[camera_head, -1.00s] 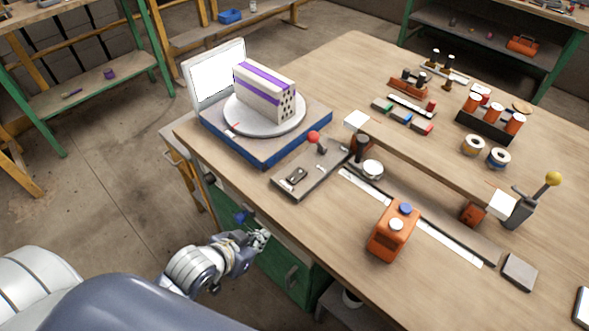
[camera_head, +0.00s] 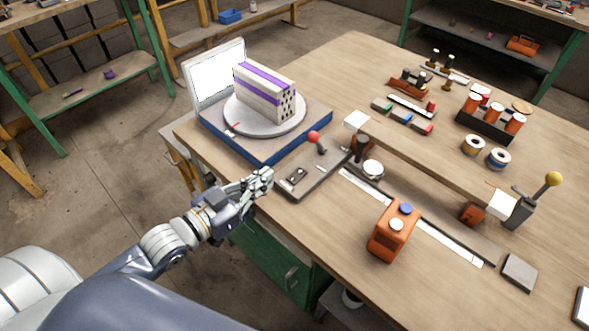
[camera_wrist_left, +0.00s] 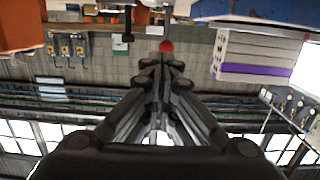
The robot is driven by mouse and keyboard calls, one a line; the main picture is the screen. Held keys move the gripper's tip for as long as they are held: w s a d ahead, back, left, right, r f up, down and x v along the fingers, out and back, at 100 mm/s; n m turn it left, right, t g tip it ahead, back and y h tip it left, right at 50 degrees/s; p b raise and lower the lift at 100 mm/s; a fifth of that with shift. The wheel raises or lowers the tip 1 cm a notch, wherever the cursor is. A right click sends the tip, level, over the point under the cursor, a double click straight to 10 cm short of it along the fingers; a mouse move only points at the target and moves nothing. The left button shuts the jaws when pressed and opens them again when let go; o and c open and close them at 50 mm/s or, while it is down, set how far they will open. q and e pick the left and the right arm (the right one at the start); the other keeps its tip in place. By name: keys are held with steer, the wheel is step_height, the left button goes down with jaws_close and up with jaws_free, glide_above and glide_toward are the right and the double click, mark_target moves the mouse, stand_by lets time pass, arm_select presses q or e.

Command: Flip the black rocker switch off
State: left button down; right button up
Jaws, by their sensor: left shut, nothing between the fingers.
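The black rocker switch (camera_head: 297,174) sits on the near-left end of a grey panel (camera_head: 310,181) at the table's left edge. A lever with a red ball knob (camera_head: 313,137) stands on the same panel behind it; the red ball also shows in the left wrist view (camera_wrist_left: 166,46). My left gripper (camera_head: 268,175) is shut and empty, just left of the panel and close to the switch, with a small gap seen from the head. Its closed fingers (camera_wrist_left: 161,66) fill the middle of the wrist view. The switch cannot be made out there. My right gripper is not in view.
A hollow brick (camera_head: 265,88) with purple bands rests on a round turntable (camera_head: 240,119) on a blue-edged base behind my gripper. An orange box (camera_head: 393,232) with two buttons stands to the right. A yellow-knobbed lever (camera_head: 553,179) is at far right.

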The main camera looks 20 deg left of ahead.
arm_select(q)
steer(key=shift+w, duration=0.1)
steer(key=p, duration=0.1)
glide_above(295, 179)
steer(key=shift+a+f, duration=0.1)
steer(key=shift+f, duration=0.45)
step_height(295, 179, down, 3)
steer(key=shift+r, duration=0.1)
steer(key=shift+f, duration=0.7)
